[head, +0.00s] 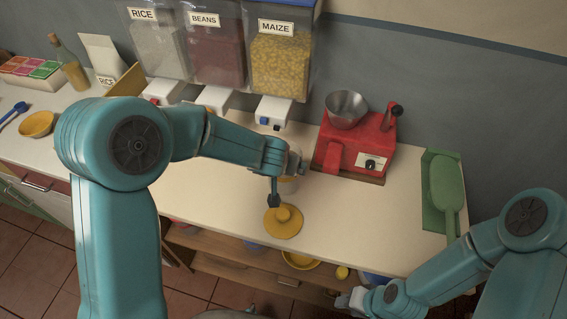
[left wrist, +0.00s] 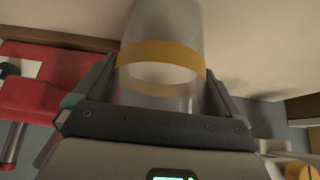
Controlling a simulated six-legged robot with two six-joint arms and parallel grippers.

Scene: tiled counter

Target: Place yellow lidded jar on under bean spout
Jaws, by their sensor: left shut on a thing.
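A clear jar with a yellow band (left wrist: 160,54) is between the fingers of my left gripper (left wrist: 160,85), which is shut on it. In the head view the jar (head: 289,184) is mostly hidden behind my left gripper (head: 284,178), over the counter in front of the maize bin. A round yellow lid with a knob (head: 284,222) lies on the counter just in front of it, apart from the jar.
The maize spout (head: 274,111) and rice spout (head: 163,91) flank the bean spout. A red grinder with a metal bowl (head: 355,145) stands right of the jar. A green scoop on a tray (head: 447,190) is farther right. The counter's front middle is mostly clear.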

